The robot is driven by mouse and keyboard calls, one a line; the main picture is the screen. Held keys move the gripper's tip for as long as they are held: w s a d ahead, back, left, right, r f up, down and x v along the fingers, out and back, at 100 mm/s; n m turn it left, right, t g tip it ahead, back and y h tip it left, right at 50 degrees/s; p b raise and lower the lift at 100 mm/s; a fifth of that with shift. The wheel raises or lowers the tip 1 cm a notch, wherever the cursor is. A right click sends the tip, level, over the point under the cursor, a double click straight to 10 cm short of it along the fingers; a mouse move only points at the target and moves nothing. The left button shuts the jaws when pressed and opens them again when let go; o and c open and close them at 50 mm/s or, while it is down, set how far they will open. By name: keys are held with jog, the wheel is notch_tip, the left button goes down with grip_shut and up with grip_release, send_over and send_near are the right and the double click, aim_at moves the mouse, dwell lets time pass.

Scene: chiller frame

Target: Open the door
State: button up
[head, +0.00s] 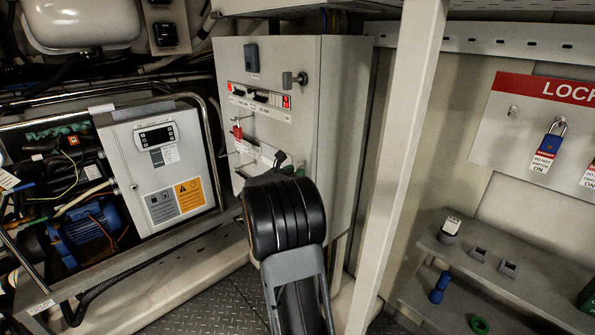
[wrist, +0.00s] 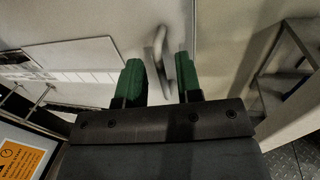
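The grey cabinet door (head: 263,120) is closed in the head view, with a dark latch (head: 291,80) near its upper right edge. In the wrist view the door (wrist: 95,25) fills the upper left, and a curved metal handle (wrist: 160,45) stands on it close to its right edge. My gripper (wrist: 160,72) has its two green fingers apart, with the handle in the gap between them, near the tips. Whether the fingers touch the handle is unclear. In the head view my gripper (head: 287,167) is at the lower door, mostly hidden behind my black wrist.
A metal-framed unit with a white control box (head: 158,160) stands left of the cabinet. A pale upright post (head: 400,160) stands right of my arm. A lockout board (head: 540,120) and a grey shelf (head: 480,265) are farther right. Chequered floor shows below.

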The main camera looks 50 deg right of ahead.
jog(key=shift+w+d, duration=0.15)
jog(key=shift+d, duration=0.85)
grip_shut()
